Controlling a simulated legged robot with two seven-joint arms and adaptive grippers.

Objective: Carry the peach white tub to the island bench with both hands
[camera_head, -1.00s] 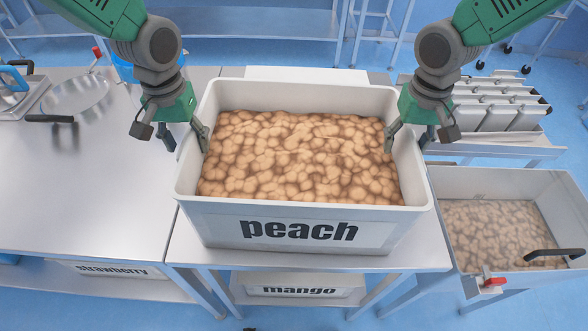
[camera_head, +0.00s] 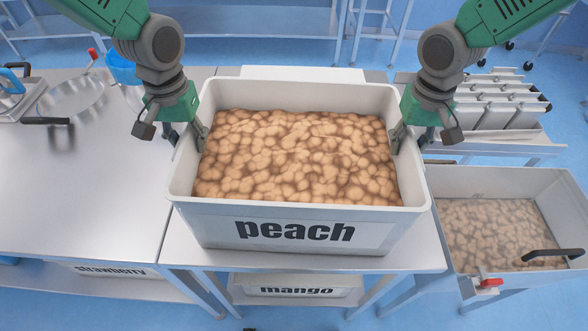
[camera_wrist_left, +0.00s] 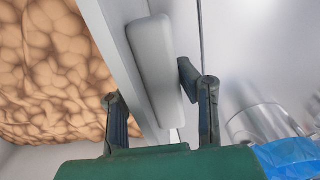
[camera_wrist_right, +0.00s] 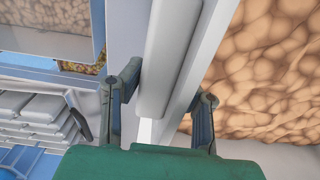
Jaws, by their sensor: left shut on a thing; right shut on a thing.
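The white tub labelled "peach" (camera_head: 215,222) is full of lumpy peach-coloured pieces and is level, over the metal table in the middle of the head view. I cannot tell whether its bottom touches the table. My left gripper (camera_head: 190,138) is shut on the tub's left rim, one finger inside and one outside; the left wrist view shows the rim (camera_wrist_left: 155,70) between its fingers. My right gripper (camera_head: 412,138) is shut on the right rim the same way; the rim (camera_wrist_right: 170,60) runs between its fingers in the right wrist view. Which surface is the island bench is unclear.
A bench (camera_head: 75,190) with a clear pan (camera_head: 75,97) and a blue container (camera_head: 122,68) is on the left. A vat (camera_head: 505,180) of similar pieces stands at right, metal containers (camera_head: 500,105) behind it. A "mango" tub (camera_head: 297,290) sits below.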

